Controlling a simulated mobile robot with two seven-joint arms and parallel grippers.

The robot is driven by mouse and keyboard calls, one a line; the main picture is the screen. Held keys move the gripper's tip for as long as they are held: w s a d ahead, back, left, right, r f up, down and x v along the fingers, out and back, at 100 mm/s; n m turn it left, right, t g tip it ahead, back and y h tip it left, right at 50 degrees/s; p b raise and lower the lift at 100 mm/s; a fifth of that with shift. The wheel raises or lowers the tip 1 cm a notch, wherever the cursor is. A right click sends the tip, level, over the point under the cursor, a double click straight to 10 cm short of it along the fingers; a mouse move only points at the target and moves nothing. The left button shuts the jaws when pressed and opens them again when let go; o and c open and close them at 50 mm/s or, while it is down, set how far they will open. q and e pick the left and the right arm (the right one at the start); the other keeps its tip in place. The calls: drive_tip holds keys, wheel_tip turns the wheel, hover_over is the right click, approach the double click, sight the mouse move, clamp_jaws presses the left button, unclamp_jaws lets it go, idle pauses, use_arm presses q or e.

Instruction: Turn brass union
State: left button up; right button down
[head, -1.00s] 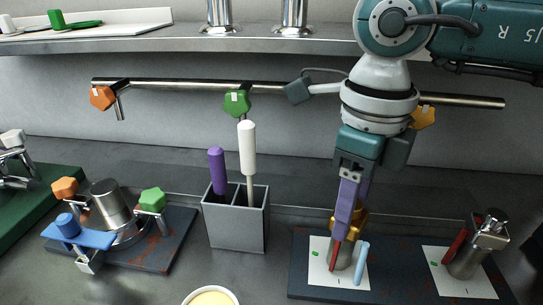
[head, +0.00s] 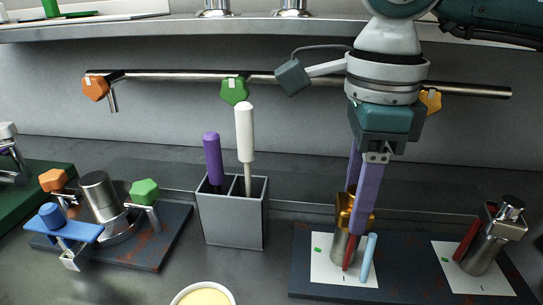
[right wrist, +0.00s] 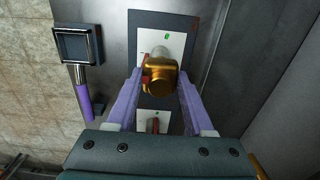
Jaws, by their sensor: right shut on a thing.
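The brass union (head: 344,203) sits on top of an upright steel cylinder (head: 338,246) on the dark plate at the right. It also shows from above in the right wrist view (right wrist: 161,80). My right gripper (head: 356,215) reaches down with its purple fingers on either side of the union and is shut on it. One finger hides part of the union in the head view. A red bar (head: 349,253) and a light blue bar (head: 368,258) stand beside the cylinder. My left gripper is not in view.
A second steel fitting with a red handle (head: 485,247) stands to the right on the same plate (head: 410,282). A grey holder (head: 232,222) with purple and white handles stands left. A clamp fixture (head: 98,205) is farther left; a cream-filled bowl (head: 203,297) is in front.

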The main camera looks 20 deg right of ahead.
idle(0.3)
drive_tip(key=shift+c, duration=1.4)
unclamp_jaws()
wheel_tip(320, 180, up, 10)
drive_tip(key=shift+r, duration=0.1)
